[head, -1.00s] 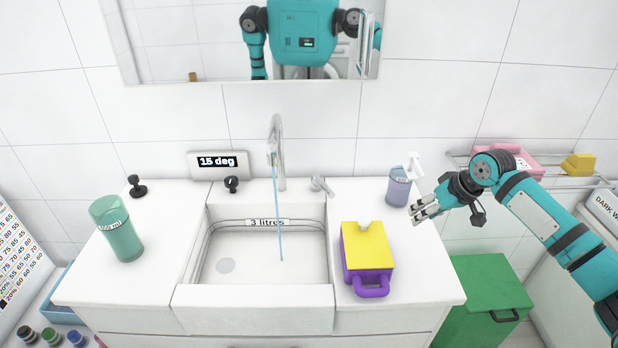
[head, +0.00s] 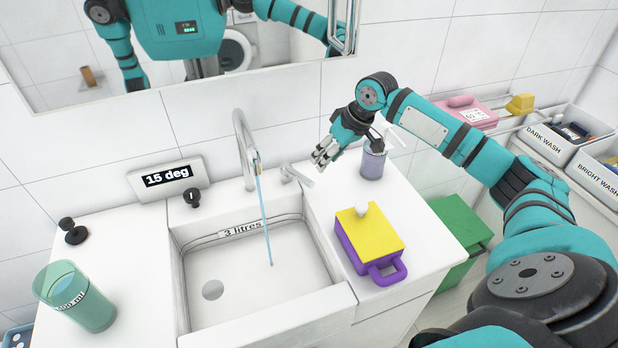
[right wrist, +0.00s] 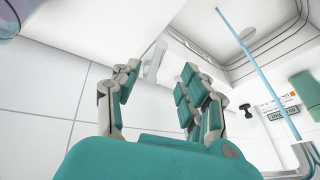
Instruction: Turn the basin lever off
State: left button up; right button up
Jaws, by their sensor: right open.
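The basin lever (head: 297,175) is a small grey handle on the counter, right of the tall grey tap (head: 243,150). A thin blue stream of water (head: 265,222) runs from the tap into the white basin (head: 240,275). My right gripper (head: 322,160) is open and empty, just to the right of the lever and close above the counter. In the right wrist view the lever (right wrist: 155,60) shows between the spread fingers (right wrist: 155,85), ahead of them. I cannot tell whether a finger touches it. My left gripper is not directly in view.
A purple soap dispenser (head: 373,160) stands close behind and right of my right gripper. A purple and yellow box (head: 370,235) sits at the basin's right. A green cup (head: 80,300), a black knob (head: 192,197) and a "15 deg" display (head: 167,178) are left.

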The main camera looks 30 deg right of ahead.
aim_at(310, 180)
jog(key=p+x, duration=0.1)
jog(key=x, duration=1)
jog(key=shift+w, duration=0.1)
grip_shut()
